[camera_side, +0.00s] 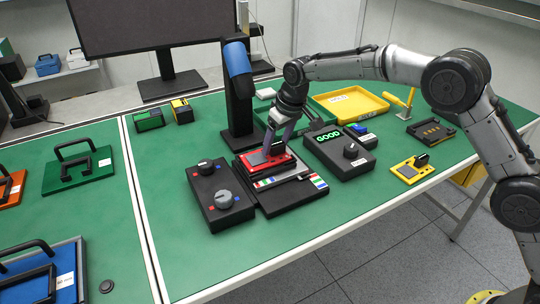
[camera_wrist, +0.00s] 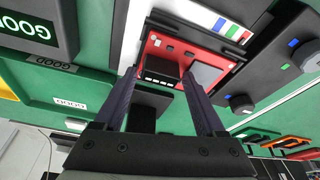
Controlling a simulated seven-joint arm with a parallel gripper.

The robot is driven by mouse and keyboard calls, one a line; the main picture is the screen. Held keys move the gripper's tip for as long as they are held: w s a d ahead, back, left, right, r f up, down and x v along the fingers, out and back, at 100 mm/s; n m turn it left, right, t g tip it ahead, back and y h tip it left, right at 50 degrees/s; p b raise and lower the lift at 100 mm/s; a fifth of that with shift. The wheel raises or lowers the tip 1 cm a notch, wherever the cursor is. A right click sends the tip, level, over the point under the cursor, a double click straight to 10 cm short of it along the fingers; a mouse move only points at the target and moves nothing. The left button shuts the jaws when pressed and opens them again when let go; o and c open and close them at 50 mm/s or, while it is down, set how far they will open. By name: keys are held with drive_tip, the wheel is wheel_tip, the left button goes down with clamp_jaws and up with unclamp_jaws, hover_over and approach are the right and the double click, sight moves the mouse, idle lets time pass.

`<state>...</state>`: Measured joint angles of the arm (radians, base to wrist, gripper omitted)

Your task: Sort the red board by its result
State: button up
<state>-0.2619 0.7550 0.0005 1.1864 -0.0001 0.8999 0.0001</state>
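The red board (camera_side: 258,158) sits on a black test fixture (camera_side: 296,197) at the middle of the table. In the wrist view the red board (camera_wrist: 153,45) shows a black block (camera_wrist: 161,70) on its face. My gripper (camera_side: 278,144) is down over the board, with its fingers apart on either side of the block. In the wrist view I see gaps between the block and both fingers of my gripper (camera_wrist: 159,74). The tester (camera_side: 341,155) has a lit green display reading GOOD.
A yellow tray (camera_side: 354,104) lies behind the tester, to the right of the green tray. A black two-knob box (camera_side: 219,197) stands left of the fixture, and a black post with a blue head (camera_side: 237,72) rises behind it. A yellow device (camera_side: 410,170) lies near the right edge.

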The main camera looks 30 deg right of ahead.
sight(277, 144)
clamp_jaws()
drive_tip(key=shift+r, duration=2.05)
